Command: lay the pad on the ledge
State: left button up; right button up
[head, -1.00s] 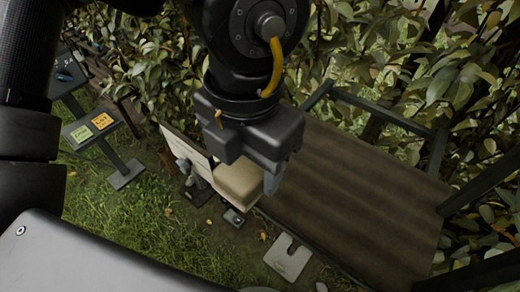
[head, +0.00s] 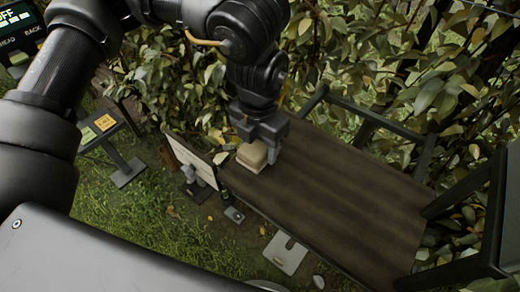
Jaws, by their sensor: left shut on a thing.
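The pad (head: 252,156) is a small beige block. It is at the far left end of the ledge (head: 335,195), a long dark brown wooden board. My left gripper (head: 258,148) points down and is shut on the pad, with one finger showing at its right side. The pad appears over the board's left end; I cannot tell whether its underside touches the board. The pad's upper back part is hidden by the gripper. My right gripper is not in view.
A pale upright panel (head: 193,160) with small grey items stands left of the ledge. Dark rails (head: 375,118) run along its back, and dark posts stand at right. Leaves crowd behind. A grey notched plate (head: 286,252) lies below the front edge. The board's middle is clear.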

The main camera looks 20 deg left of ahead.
aim_at(259, 155)
pick_arm(q)
jog(key=f, duration=0.1)
jog(key=f+p, duration=0.1)
jog(key=f, duration=0.1)
jog(key=shift+w+a+f, duration=0.1)
jog(key=shift+w+f, duration=0.15)
jog(key=shift+w, duration=0.1)
jog(key=shift+f, duration=0.4)
jog(key=o, duration=1)
jog(key=shift+c, duration=0.2)
